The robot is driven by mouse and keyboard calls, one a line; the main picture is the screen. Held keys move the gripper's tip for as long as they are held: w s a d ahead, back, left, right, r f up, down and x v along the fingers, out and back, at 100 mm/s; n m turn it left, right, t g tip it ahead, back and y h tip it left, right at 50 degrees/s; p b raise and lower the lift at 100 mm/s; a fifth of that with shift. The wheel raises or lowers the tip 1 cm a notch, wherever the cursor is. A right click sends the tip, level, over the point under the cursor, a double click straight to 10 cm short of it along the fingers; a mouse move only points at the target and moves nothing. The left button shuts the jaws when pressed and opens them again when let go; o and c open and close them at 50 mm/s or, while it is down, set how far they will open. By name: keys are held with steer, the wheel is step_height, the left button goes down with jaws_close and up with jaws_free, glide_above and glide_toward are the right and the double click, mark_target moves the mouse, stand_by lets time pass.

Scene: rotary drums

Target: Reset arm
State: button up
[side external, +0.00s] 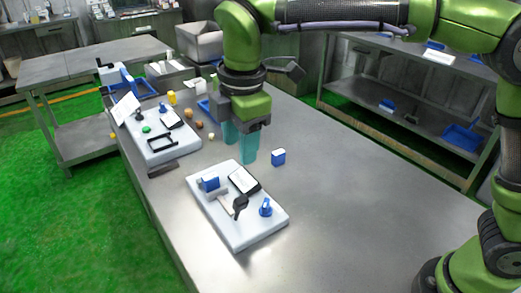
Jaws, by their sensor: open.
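My gripper (240,145) has teal fingers that point down above the steel table (345,210). The fingers stand apart with nothing seen between them. The gripper is just behind a white board (245,232) that carries a blue block (210,183), a framed dark-edged panel (243,180), a grey and black handle-like piece (238,205) and a blue knob (266,207). A small blue and white block (278,157) sits on the table right of the fingers. My arm covers part of the table's back.
A second white board (165,150) with a black frame and a green piece lies to the left. Small brown and yellow items, bins and a tilted white panel (125,108) are behind it. The table's right half is clear up to my base. Shelves (420,110) stand beyond.

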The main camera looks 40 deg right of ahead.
steer(key=s+d+f+m+t+y, duration=0.1)
steer(key=s+d+m+t, duration=0.1)
steer(key=s+d+m, duration=0.5)
steer(key=s+d+f+m+t+y, duration=0.1)
steer(key=s+d+m+t, duration=0.2)
steer(key=s+d+m, duration=0.4)
steer(key=d+m, duration=0.7)
steer(key=d, duration=0.1)
steer(key=shift+s+m+t, duration=0.3)
steer(key=shift+s, duration=0.05)
